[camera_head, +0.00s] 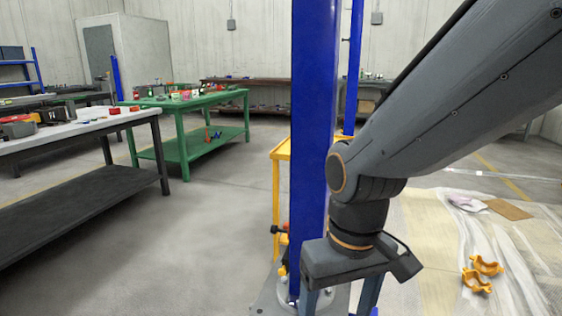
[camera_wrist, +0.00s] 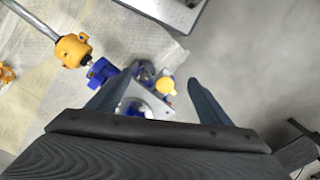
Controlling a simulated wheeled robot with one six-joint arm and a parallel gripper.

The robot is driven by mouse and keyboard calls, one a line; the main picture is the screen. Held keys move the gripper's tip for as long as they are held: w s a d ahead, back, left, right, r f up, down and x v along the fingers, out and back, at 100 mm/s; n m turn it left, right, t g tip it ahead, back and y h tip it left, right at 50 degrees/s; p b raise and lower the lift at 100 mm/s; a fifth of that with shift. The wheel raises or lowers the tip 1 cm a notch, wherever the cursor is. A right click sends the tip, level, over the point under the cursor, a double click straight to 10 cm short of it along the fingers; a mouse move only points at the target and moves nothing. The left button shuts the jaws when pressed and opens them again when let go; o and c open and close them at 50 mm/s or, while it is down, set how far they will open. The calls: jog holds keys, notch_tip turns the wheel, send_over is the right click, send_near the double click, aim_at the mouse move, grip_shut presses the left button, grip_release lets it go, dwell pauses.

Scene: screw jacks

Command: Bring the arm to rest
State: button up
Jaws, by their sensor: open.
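My gripper (camera_head: 339,300) hangs pointing down at the lower middle of the head view, just beside a tall blue post. Its fingertips run off or close to the bottom edge there. In the wrist view my gripper (camera_wrist: 155,88) shows two blue-grey fingers spread wide apart. Nothing is held between them. Beyond the fingers and lower down are a blue part (camera_wrist: 104,70) and a small yellow-orange part (camera_wrist: 166,87) by a pale plate; contact with them cannot be seen. My arm reaches in from the upper right, bent at the wrist.
The blue post (camera_head: 313,120) stands close on the arm's left, with a yellow frame (camera_head: 276,205) behind it. A metal rod (camera_wrist: 34,20) ends in an orange collar (camera_wrist: 72,50). Orange clamps (camera_head: 480,272) lie on sheeting at right. Green (camera_head: 190,104) and grey (camera_head: 75,128) benches stand left; floor between is clear.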

jog(key=s+d+r+m+p, duration=0.1)
jog(key=d+r+m+p, duration=0.2)
jog(key=d+r+p, duration=0.7)
jog(key=shift+d+r+h+p, duration=0.25)
jog(key=shift+r+p, duration=0.85)
jog(key=shift+p, duration=2.8)
